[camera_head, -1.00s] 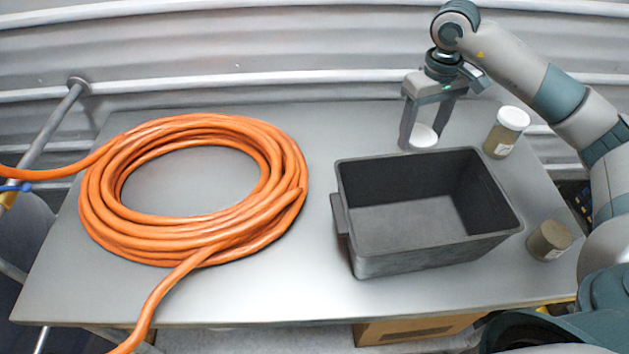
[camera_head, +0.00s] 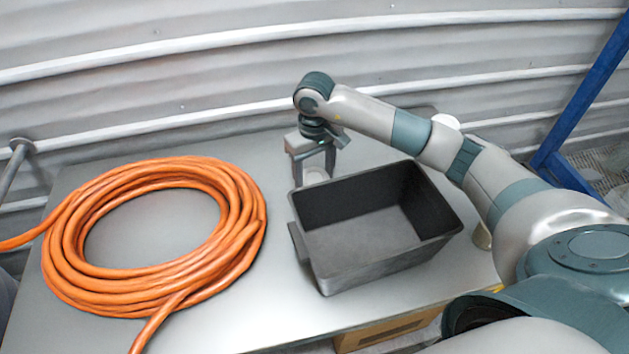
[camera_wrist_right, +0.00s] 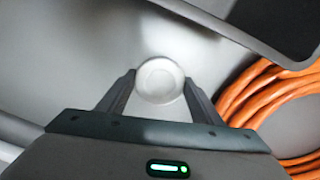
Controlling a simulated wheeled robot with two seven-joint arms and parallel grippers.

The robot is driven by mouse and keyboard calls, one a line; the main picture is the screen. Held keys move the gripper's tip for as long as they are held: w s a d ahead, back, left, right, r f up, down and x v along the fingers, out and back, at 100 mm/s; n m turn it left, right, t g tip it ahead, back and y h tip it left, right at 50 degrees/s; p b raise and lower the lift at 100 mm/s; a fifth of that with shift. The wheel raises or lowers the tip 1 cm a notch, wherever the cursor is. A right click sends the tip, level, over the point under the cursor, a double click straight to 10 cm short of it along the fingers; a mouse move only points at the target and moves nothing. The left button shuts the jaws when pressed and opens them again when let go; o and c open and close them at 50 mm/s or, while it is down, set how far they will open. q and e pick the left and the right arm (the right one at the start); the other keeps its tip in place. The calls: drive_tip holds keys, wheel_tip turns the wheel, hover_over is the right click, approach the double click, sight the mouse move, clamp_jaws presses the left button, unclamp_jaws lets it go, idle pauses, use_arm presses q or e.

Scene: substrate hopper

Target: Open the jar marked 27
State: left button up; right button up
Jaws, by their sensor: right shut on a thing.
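My right gripper (camera_head: 315,165) is shut on a round white lid (camera_head: 316,175) behind the bin's back left corner. The lid (camera_wrist_right: 160,80) shows between both fingers in the wrist view, with no jar visible under it. Whether it touches the table is unclear. A jar without a white lid (camera_head: 481,236) stands right of the bin, mostly hidden by my right arm. A second jar shows only its white lid (camera_head: 445,122) behind my arm. No number is readable on either jar. My left gripper is not in view.
A dark open bin (camera_head: 313,262) stands empty on the grey table (camera_head: 270,315). A thick coil of orange hose (camera_head: 60,250) covers the table's left side. The corrugated wall is close behind. Bare table lies between the coil and the bin.

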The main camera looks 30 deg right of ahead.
sight(315, 178)
idle(0.3)
wheel_tip(315, 178, down, 3)
drive_tip(key=shift+s+f+p, duration=0.1)
drive_tip(key=shift+p, duration=1.15)
drive_tip(key=shift+f, duration=0.4)
drive_tip(key=shift+f, duration=0.15)
drive_tip(key=o, duration=1.2)
drive_tip(key=shift+c, duration=0.2)
drive_tip(key=shift+r, duration=0.25)
